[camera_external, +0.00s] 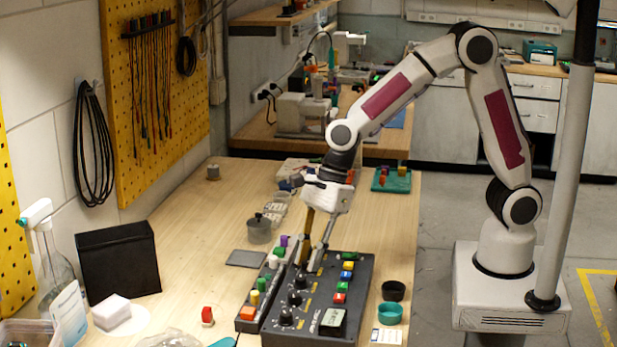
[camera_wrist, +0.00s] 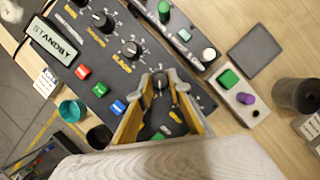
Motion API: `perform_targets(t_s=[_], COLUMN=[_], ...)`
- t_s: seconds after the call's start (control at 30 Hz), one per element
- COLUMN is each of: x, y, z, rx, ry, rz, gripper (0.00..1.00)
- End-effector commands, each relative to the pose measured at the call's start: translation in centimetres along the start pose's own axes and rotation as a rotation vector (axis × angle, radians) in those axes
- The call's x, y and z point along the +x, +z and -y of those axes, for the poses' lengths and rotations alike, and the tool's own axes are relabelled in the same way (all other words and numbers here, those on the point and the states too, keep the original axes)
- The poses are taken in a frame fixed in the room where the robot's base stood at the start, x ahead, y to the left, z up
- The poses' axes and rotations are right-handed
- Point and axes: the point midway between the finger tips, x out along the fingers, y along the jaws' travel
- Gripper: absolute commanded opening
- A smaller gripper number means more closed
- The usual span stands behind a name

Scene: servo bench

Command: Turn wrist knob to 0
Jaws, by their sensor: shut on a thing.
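The dark control panel (camera_external: 363,280) lies on the wooden bench with a row of black knobs. My gripper (camera_external: 309,264) points down at the panel's far end. In the wrist view, its two fingers (camera_wrist: 160,80) close around the sides of the farthest knob (camera_wrist: 160,83). The knob's label and most of its scale are hidden by the fingers.
Red (camera_wrist: 82,73), green (camera_wrist: 100,90) and blue (camera_wrist: 118,107) buttons line one side of the panel. A narrower switch box (camera_external: 248,313) lies beside its left edge. A teal cup (camera_external: 390,313) and a dark cup (camera_external: 393,291) stand to the right.

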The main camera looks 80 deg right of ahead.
Motion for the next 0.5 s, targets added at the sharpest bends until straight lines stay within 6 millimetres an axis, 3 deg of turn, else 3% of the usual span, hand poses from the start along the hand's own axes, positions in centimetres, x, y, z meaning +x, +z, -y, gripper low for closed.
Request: perform_targets(t_s=[0.5], x=[-0.04], y=[0.05], z=[0.19], rx=[-0.123], ry=[0.051], rz=[0.001], gripper=[0.00])
